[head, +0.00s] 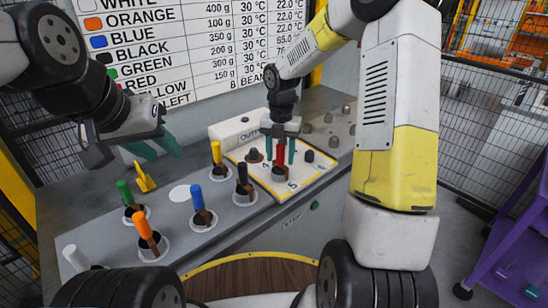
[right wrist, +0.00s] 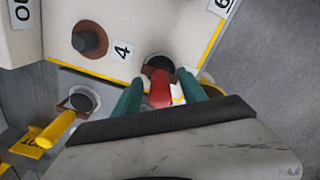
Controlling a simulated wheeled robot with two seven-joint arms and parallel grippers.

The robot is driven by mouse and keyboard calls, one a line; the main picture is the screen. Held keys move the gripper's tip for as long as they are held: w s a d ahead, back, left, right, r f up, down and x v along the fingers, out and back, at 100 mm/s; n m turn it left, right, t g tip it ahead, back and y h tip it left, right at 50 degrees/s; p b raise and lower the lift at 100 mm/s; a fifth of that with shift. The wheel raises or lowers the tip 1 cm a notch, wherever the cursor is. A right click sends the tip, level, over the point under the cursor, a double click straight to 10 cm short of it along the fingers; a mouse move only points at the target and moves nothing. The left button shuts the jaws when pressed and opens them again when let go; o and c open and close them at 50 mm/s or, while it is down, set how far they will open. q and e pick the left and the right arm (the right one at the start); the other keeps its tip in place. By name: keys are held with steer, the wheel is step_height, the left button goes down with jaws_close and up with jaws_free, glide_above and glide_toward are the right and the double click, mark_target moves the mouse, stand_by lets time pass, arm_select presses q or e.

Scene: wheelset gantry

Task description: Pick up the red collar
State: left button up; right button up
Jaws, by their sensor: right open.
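The red collar (head: 280,154) stands on the white, yellow-edged board (head: 309,179) at the right of the bench, above a brown and dark seat. My right gripper (head: 280,151) points down over it, with one teal finger on each side. In the right wrist view the red collar (right wrist: 160,88) shows between the open fingers of the right gripper (right wrist: 160,95), and I see gaps beside it. My left gripper (head: 156,146) hangs empty over the left of the bench, its teal fingers apart.
Yellow (head: 216,153), black (head: 242,174), blue (head: 197,193), orange (head: 143,226) and green (head: 125,191) handled pieces stand in bench holes. A yellow stand (head: 145,178) is below my left gripper. A white box (head: 233,130) stands behind the board.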

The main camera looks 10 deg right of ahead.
steer(key=shift+f, duration=0.2)
jaws_close()
steer(key=shift+r, duration=0.1)
stand_by(1.2)
